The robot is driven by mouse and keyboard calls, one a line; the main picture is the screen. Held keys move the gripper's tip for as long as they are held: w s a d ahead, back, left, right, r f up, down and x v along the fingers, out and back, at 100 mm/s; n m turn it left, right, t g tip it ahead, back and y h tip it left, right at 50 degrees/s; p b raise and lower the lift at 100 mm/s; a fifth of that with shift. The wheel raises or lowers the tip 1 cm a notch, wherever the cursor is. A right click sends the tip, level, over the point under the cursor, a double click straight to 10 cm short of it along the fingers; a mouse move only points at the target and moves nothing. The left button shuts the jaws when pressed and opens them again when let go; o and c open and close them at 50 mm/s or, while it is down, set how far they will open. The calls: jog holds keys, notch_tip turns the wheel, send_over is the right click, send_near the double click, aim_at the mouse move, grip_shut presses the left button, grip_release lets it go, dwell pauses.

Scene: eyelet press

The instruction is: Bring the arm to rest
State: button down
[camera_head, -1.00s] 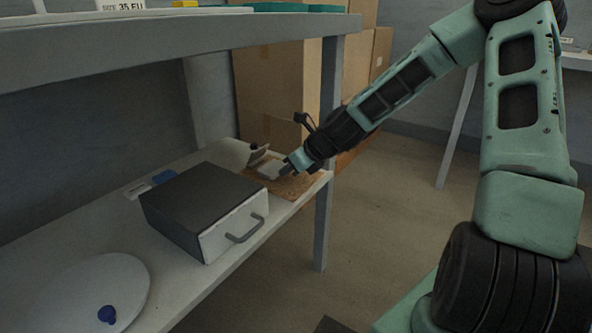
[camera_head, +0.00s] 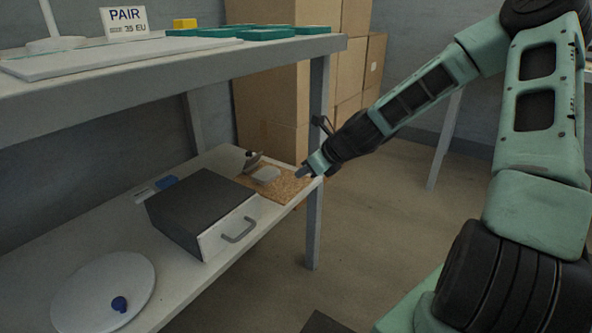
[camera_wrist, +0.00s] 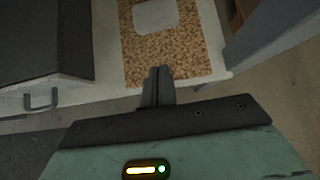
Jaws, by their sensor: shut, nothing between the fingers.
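My gripper (camera_head: 301,174) is shut and empty, at the right front edge of the lower shelf. In the wrist view its closed fingers (camera_wrist: 158,86) point toward the near edge of a cork mat (camera_wrist: 196,62). The cork mat also shows in the head view (camera_head: 290,187), with a pale rounded piece (camera_head: 266,175) on it and a small lever-like thing (camera_head: 252,160) at its back. My arm reaches in from the right, over open floor.
A dark box with a handled white front (camera_head: 205,212) stands left of the mat. A grey shelf post (camera_head: 317,225) stands close to my gripper. Cartons (camera_head: 270,95) stand behind.

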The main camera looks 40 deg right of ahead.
jog(key=p+v, duration=0.1)
jog(key=v, duration=0.3)
jog(key=shift+s+r+p, duration=0.15)
jog(key=shift+p, duration=0.2)
